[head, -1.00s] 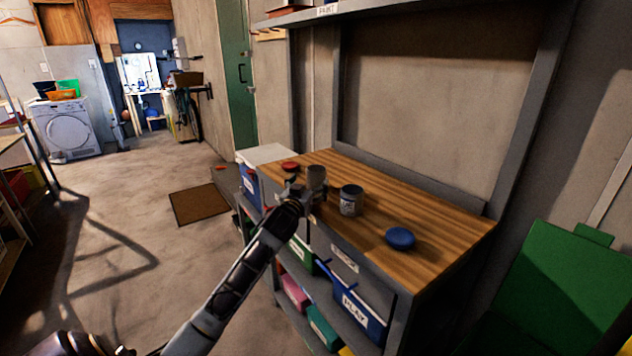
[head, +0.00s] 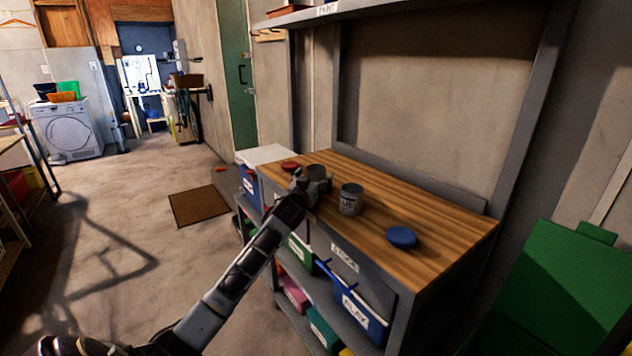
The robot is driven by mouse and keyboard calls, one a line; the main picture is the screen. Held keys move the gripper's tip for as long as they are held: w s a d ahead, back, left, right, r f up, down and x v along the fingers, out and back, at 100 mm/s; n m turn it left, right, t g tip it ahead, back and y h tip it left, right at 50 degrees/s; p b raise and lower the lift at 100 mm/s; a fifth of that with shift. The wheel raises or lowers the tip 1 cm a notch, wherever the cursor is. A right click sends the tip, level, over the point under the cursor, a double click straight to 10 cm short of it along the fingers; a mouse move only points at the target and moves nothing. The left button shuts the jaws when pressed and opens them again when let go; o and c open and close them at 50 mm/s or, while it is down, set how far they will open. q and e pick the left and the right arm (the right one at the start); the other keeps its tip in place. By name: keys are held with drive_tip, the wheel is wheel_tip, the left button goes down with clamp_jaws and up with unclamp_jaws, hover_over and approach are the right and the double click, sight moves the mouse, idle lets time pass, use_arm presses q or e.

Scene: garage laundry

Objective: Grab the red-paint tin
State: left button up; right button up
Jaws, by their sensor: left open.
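A grey tin (head: 316,171) stands near the far end of the wooden bench top, partly hidden by my left gripper (head: 318,187). A red round lid or tin top (head: 289,166) shows just left of it, its lower part hidden by the gripper. A second grey tin (head: 350,200) with a pale label stands upright to the right, apart from the gripper. I cannot read which tin holds red paint. My left gripper is open, low over the bench at the first tin; I cannot tell whether its fingers are around it or beside it. My right gripper is out of view.
A blue round lid (head: 401,237) lies on the workbench (head: 440,240) nearer its right end. Labelled bins, one blue (head: 362,318), fill the shelves below. A shelf (head: 380,14) runs above. A green bin (head: 555,290) stands at the right.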

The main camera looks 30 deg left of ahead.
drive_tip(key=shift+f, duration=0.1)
use_arm(q)
drive_tip(key=c, duration=1.2)
drive_tip(key=shift+r, duration=0.15)
drive_tip(key=shift+r, duration=0.55)
wheel_tip(320, 180, up, 9)
drive_tip(key=p, duration=0.2)
drive_tip(key=shift+f+p, duration=0.15)
drive_tip(key=shift+p, duration=0.25)
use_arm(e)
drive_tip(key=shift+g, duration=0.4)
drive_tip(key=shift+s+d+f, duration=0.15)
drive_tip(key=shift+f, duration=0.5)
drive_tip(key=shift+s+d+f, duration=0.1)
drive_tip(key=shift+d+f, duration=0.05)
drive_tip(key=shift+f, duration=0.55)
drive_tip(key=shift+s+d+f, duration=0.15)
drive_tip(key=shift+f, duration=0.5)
